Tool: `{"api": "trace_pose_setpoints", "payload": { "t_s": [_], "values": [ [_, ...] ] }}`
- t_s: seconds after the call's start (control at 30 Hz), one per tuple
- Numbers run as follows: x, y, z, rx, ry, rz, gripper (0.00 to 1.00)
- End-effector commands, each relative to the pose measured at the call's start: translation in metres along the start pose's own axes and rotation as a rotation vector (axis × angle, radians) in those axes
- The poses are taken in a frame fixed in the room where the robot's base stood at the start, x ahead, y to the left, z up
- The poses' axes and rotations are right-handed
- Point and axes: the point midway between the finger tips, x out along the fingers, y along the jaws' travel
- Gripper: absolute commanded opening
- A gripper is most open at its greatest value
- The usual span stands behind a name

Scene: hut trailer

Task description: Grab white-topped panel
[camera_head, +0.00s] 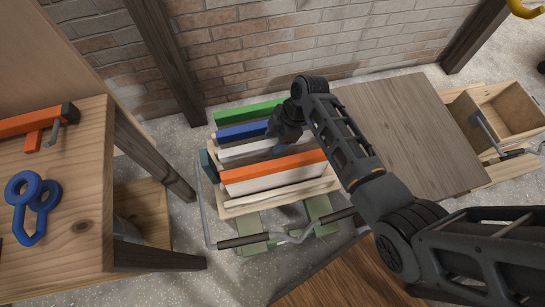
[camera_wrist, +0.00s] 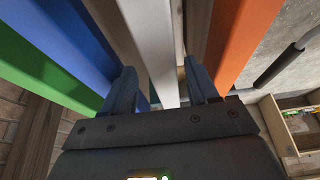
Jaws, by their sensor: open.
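The white-topped panel (camera_head: 240,153) stands on edge in a row of colored-topped panels, between the blue-topped panel (camera_head: 240,132) and the orange-topped panel (camera_head: 270,166). My gripper (camera_head: 283,138) is over the right part of this row in the head view and hides some of the panel tops. In the wrist view my gripper (camera_wrist: 160,78) is open, with one blue-grey finger on each side of the white-topped panel (camera_wrist: 158,45). I cannot tell whether either finger touches it. The fingertips' depth is unclear.
A green-topped panel (camera_head: 248,111) stands at the back by the brick wall. The panels sit in a wooden rack with a metal handle (camera_head: 240,241) in front. A wooden bench (camera_head: 60,215) is at left, a brown tabletop (camera_head: 405,135) and an open wooden box (camera_head: 505,112) at right.

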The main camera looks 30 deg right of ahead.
Motion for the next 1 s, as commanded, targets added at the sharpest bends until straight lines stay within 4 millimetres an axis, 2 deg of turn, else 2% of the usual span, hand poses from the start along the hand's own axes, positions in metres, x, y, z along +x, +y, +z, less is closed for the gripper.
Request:
{"api": "trace_pose_setpoints", "payload": {
  "t_s": [0.2, 0.53, 1.0],
  "values": [
    [0.031, -0.004, -0.001, -0.001, 0.0, -0.002, 0.59],
    [0.037, -0.004, -0.001, 0.0, 0.0, 0.0, 0.59],
    [0.037, -0.004, -0.001, 0.0, 0.0, 0.0, 0.15]
  ]
}}
